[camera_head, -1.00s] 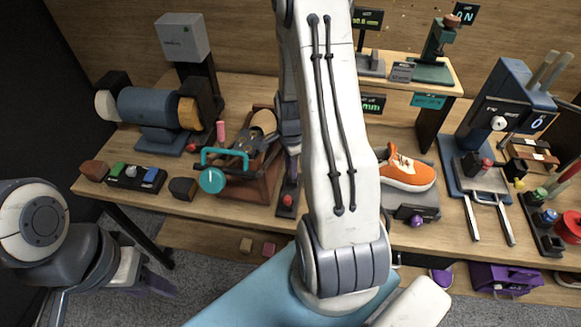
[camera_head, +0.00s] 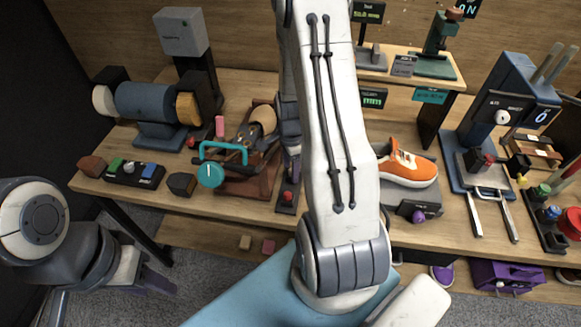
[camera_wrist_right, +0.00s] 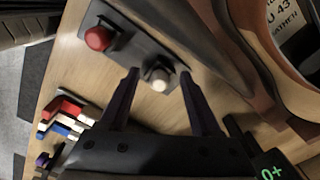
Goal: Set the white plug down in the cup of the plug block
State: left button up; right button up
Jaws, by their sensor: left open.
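The plug block is a dark, narrow block in the right wrist view (camera_wrist_right: 127,50), with a red knob at one end. The white plug (camera_wrist_right: 160,82) stands at its other end, in a grey round cup. My right gripper (camera_wrist_right: 159,76) has its two dark fingers spread, one on each side of the plug, with gaps between. The block's red-knob end shows in the head view (camera_head: 287,197); my right arm hides the plug and most of that gripper there. My left gripper (camera_head: 157,283) is open and empty at the lower left, off the table's front edge.
An orange sneaker (camera_head: 408,165) on a grey stand is to the right. Small coloured blocks (camera_wrist_right: 65,118) lie near the table edge in the right wrist view.

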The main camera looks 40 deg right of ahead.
jog(key=shift+r, duration=0.1)
notch_tip(320, 180, up, 10)
jog(key=shift+r+b, duration=0.15)
jog(key=shift+b, duration=0.25)
dwell(0.6)
